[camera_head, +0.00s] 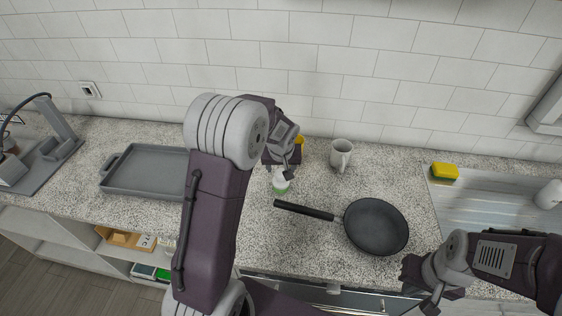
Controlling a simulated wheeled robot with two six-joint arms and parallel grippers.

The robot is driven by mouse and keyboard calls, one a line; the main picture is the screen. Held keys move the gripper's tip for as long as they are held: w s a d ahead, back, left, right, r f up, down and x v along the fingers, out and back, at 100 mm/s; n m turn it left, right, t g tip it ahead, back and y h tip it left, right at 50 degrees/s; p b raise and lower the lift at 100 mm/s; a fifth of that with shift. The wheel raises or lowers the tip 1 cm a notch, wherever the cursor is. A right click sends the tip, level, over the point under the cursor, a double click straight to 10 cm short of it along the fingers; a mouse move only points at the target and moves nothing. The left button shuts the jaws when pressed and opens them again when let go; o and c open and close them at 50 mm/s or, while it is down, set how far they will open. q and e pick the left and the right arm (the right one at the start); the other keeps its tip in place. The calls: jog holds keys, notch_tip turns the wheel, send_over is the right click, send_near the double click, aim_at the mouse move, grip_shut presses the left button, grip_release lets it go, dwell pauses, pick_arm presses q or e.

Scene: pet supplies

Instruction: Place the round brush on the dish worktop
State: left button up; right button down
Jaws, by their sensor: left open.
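A small white and green item (281,184), which looks like the round brush, stands on the speckled worktop (255,235) just below my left gripper. My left gripper (290,165) is open above it, close to it; my arm and gripper hide part of this area. I cannot tell whether the fingers touch the item. My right gripper (422,298) is low at the right, near the counter's front edge, away from the item. Its fingers are too unclear to read.
A black frying pan (376,227) lies right of the brush, its handle pointing toward it. A white mug (341,154) stands behind. A grey tray (147,171) is at the left. A yellow sponge (445,171) lies by the sink area (485,210) at the right.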

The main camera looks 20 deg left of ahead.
pick_arm(q)
jog(key=v, duration=0.7)
jog(key=s+d+f+m+g+h, duration=0.1)
jog(key=s+f, duration=0.3)
jog(key=s, duration=0.5)
jog(key=s+d+f+m+g+h, duration=0.1)
jog(key=s+d+f+m+g, duration=0.1)
jog(key=s, duration=0.8)
jog(key=d+f+m, duration=0.1)
jog(key=d+f, duration=0.1)
jog(key=shift+s+d+m, duration=0.2)
jog(key=shift+d+m, duration=0.1)
